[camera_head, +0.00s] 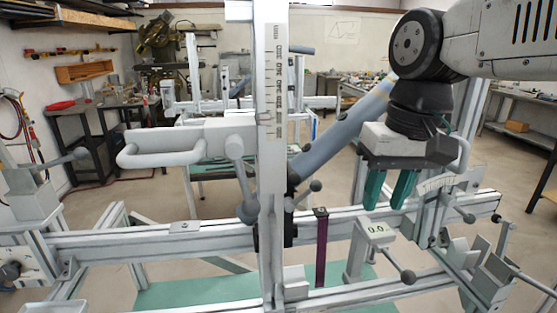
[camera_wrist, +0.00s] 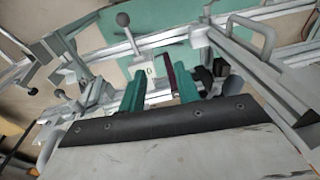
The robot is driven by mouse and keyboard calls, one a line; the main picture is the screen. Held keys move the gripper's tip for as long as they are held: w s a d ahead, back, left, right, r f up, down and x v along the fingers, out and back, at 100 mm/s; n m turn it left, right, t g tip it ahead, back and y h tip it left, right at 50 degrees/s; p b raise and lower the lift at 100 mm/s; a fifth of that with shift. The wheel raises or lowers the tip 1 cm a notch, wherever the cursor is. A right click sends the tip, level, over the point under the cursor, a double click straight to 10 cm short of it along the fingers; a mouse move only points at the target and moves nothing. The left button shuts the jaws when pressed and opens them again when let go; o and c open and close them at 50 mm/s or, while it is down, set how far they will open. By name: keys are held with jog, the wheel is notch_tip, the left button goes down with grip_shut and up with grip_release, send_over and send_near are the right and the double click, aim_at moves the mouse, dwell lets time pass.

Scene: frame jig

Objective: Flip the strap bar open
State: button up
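A dark maroon upright strip (camera_head: 321,248) stands at the front rail (camera_head: 350,218), just right of the tall post; I take it for the strap bar. It has a dark cap at its top and looks closed down across the rail. In the wrist view the maroon strip (camera_wrist: 170,72) shows between and beyond the teal fingers, nearer the right one. My gripper (camera_head: 383,206) is above and to the right of the strip, fingers pointing down.
The tall white post (camera_head: 272,120) with a scale stands left of the strip. A grey box reading 0.0 (camera_head: 376,231) and a ball-ended lever (camera_head: 400,268) are close to its right. A looped handle (camera_head: 160,155) sticks out left. A green mat (camera_head: 200,291) lies below.

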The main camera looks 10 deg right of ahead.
jog(key=g+y, duration=0.1)
send_near(290, 167)
jog(key=f, duration=0.2)
jog(key=a+f, duration=0.1)
jog(key=f, duration=0.5)
jog(key=shift+s+a, duration=0.1)
jog(key=shift+a, duration=0.05)
jog(key=shift+r, duration=0.1)
grip_shut()
